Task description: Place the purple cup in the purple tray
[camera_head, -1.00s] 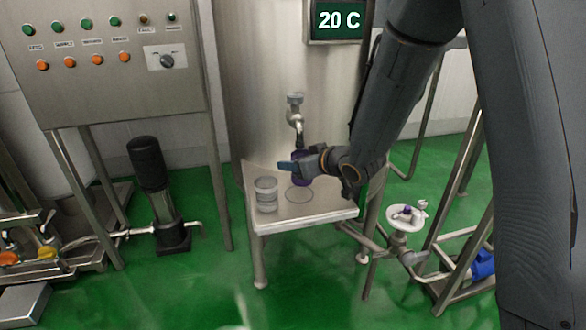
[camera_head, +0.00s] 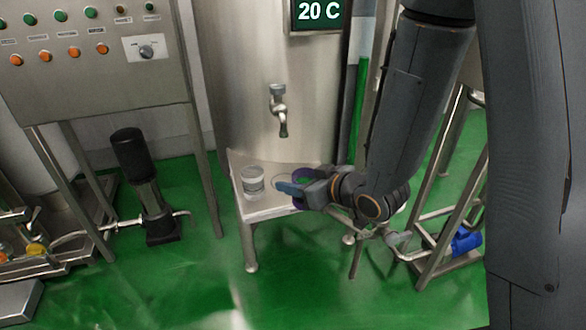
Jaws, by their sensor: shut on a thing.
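My gripper (camera_head: 290,188) is shut on the purple cup (camera_head: 299,206). Its blue fingertip shows in front of the cup and hides most of it; only purple parts of the rim and lower side show. The cup appears upright, in front of and a little right of the tap (camera_head: 279,108), near the front right of the small metal shelf (camera_head: 262,213). I cannot tell how high it is above the shelf. No purple tray is in view.
A clear glass (camera_head: 253,184) stands on the left of the shelf, close to my gripper. Behind is the steel tank (camera_head: 265,55). A black pump (camera_head: 140,165) stands at left, and pipes with a blue valve (camera_head: 466,241) at right. The green floor in front is open.

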